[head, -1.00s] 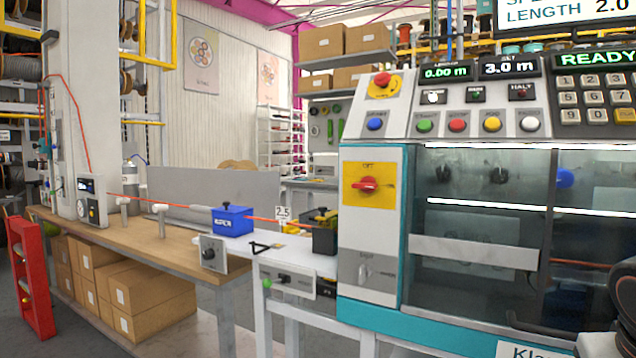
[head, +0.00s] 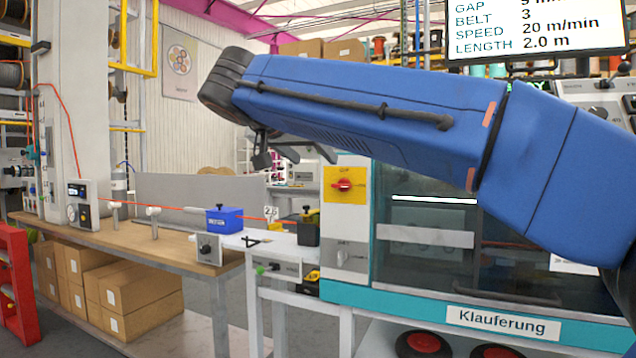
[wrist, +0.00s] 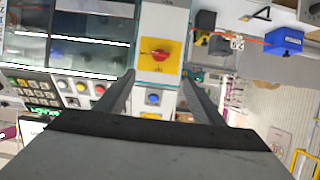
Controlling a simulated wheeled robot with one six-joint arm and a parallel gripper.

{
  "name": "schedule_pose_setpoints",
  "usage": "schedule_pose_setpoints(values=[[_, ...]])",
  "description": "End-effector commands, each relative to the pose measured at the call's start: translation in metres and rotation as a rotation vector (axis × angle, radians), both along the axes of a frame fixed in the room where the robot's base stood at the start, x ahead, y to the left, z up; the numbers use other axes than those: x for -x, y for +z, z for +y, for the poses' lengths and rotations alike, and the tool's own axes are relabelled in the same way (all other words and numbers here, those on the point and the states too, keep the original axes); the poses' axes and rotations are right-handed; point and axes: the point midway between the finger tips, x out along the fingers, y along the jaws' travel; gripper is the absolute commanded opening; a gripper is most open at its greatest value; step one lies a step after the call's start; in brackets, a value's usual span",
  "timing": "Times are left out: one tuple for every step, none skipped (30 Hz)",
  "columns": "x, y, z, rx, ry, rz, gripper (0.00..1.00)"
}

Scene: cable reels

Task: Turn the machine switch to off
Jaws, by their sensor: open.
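The machine switch (head: 344,185) is a red rotary handle on a yellow plate (head: 344,199), on the machine's pale left front panel. Its handle lies roughly crosswise. It also shows in the wrist view (wrist: 156,54), where the scene appears upside down. My gripper (wrist: 158,80) is open and empty there, with one dark finger on each side of the switch's line. The switch is ahead of the fingertips, and no contact shows. In the head view, my blue arm hides most of the gripper and the upper controls.
A blue box (head: 225,219) and a dark clamp block (head: 308,229) stand left of the panel, with an orange cable running along. A blue button (wrist: 153,98) sits near the switch panel. The machine's glass front (head: 425,215) is to the right. Cardboard boxes lie under the bench.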

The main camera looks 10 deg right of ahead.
Motion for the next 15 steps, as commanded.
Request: schedule_pose_setpoints(values=[[-0.002,-0.001,-0.002,0.000,-0.003,-0.001,0.62],[-0.003,-0.001,-0.003,0.000,-0.003,-0.001,0.62],[-0.006,-0.003,-0.005,0.000,-0.002,-0.001,0.62],[-0.009,-0.004,-0.007,0.000,-0.002,-0.001,0.62],[-0.011,-0.005,-0.009,0.001,-0.003,-0.001,0.62],[-0.015,-0.007,-0.012,0.000,-0.004,0.000,0.62],[-0.018,-0.009,-0.015,0.000,-0.004,0.000,0.62],[-0.022,-0.011,-0.017,0.000,-0.003,0.000,0.62],[-0.026,-0.014,-0.021,0.001,-0.004,0.002,0.62],[-0.030,-0.016,-0.023,0.001,-0.004,0.002,0.62],[-0.034,-0.018,-0.026,0.000,-0.003,0.001,0.62],[-0.038,-0.020,-0.030,0.001,-0.004,0.002,0.62],[-0.041,-0.022,-0.032,0.000,-0.004,0.003,0.62],[-0.045,-0.024,-0.035,0.000,-0.003,0.001,0.62],[-0.050,-0.026,-0.039,0.001,-0.004,0.002,0.62]])
